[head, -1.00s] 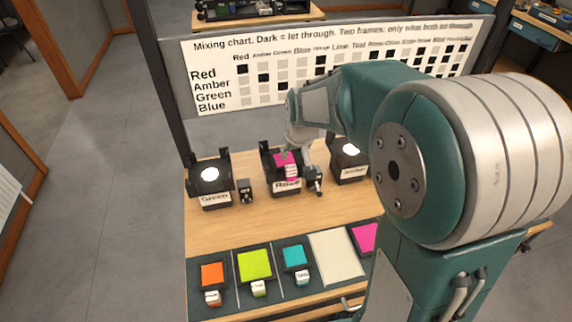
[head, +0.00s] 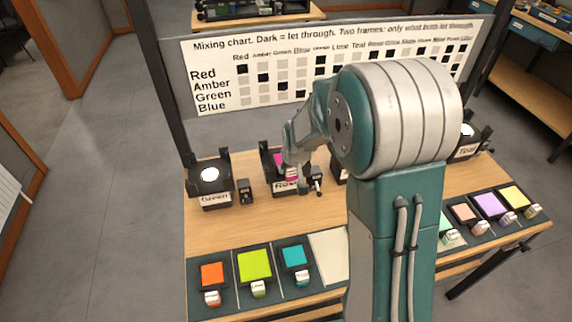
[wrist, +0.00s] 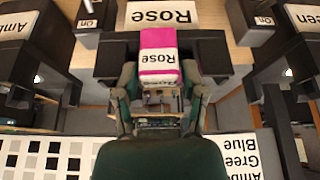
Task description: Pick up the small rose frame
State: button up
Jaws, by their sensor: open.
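The rose frame (wrist: 172,38) is magenta with a white "Rose" tag (wrist: 165,60). It is at the middle black lamp stand, whose own label (wrist: 160,13) also reads Rose. In the head view a strip of the frame (head: 279,159) shows beside my wrist. My gripper (wrist: 160,78) is open, its two fingers on either side of the tag in the wrist view. I cannot tell whether either finger touches it.
A green-labelled stand (head: 211,185) is to the left, a teal-labelled one (head: 468,145) far right. Small black switch boxes (head: 245,191) stand between. The front rack holds orange (head: 212,274), lime (head: 255,264), teal (head: 294,256) and other frames. The mixing chart (head: 215,85) rises behind.

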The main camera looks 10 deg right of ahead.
jog(key=shift+f, duration=0.1)
grip_shut()
jog(key=shift+r, duration=0.35)
notch_tip(320, 180, up, 2)
jog(key=shift+r, duration=0.1)
jog(key=s+r, duration=1)
jog(key=s, duration=0.4)
